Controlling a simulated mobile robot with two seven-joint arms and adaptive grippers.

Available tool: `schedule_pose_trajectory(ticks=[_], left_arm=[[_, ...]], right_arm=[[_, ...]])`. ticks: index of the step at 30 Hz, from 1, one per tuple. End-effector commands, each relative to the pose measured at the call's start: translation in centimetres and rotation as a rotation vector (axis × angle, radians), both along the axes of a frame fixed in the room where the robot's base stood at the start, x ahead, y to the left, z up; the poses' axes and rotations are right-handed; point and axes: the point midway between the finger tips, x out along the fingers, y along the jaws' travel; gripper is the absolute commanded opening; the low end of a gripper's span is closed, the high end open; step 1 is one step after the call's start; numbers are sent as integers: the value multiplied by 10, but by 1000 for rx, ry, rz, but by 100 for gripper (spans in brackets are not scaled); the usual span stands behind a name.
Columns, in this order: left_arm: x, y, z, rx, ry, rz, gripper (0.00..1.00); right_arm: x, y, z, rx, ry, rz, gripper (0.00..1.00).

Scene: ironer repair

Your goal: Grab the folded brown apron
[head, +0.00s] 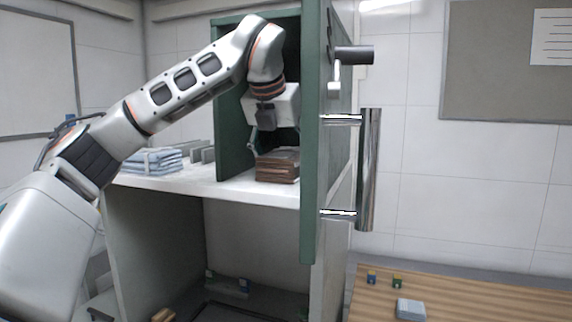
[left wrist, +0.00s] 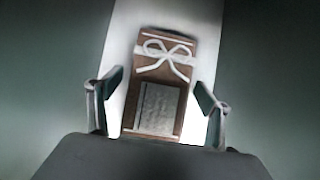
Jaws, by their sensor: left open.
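The folded brown apron (head: 278,166) is a stack on the white shelf inside the green cabinet compartment. In the left wrist view the apron (left wrist: 186,68) shows a white bow on top and a grey patch nearer the gripper. My left gripper (head: 268,140) is just above the apron in the head view. In the left wrist view its open fingers (left wrist: 158,112) stand one on each side of the apron, with gaps between. I cannot tell whether the fingertips reach down to its sides. My right gripper is not in view.
Green panels (head: 233,130) flank the compartment, and the open green door (head: 312,200) with its metal handle (head: 369,170) stands close on the right. A folded blue-white cloth bundle (head: 152,161) lies left on the shelf. A striped wooden table (head: 470,300) is lower right.

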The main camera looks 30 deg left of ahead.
Motion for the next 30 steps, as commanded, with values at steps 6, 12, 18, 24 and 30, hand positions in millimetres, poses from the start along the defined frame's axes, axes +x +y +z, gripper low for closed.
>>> schedule_pose_trajectory(ticks=[6, 12, 18, 24, 30], left_arm=[[1, 0, -1, 0, 0, 0, 78], [1, 0, -1, 0, 0, 0, 33], [1, 0, -1, 0, -1, 0, 33], [2, 0, 1, 0, -1, -1, 33], [10, -3, 7, 1, -1, -12, 33]], right_arm=[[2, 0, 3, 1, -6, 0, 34], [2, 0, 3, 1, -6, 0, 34], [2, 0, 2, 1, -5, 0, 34], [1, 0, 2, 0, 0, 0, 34], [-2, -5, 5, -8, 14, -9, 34]])
